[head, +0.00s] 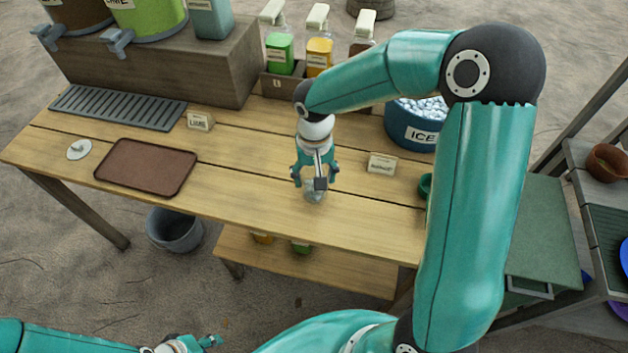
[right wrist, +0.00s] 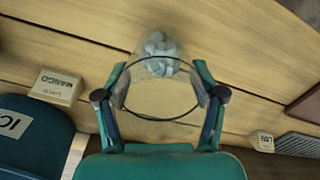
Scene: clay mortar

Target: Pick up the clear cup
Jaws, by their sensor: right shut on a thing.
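The clear cup (head: 314,194) is at the middle of the wooden table, between the fingers of my right gripper (head: 315,180). In the right wrist view the cup (right wrist: 158,82) is see-through with a dark round rim, and grey-white ice cubes lie at its bottom. The right gripper (right wrist: 160,98) is shut on the cup, one finger on each side. I cannot tell whether the cup's base touches the table. My left gripper (head: 205,343) is low at the bottom edge of the head view, partly cut off, and its fingers are unclear.
The wooden table (head: 235,195) is clear around the cup. A brown tray (head: 147,167) lies to the left, a blue ICE tub (head: 414,128) and MANGO sign (head: 382,163) to the right. Several bottles stand behind. A grey bucket (head: 174,230) is on the ground.

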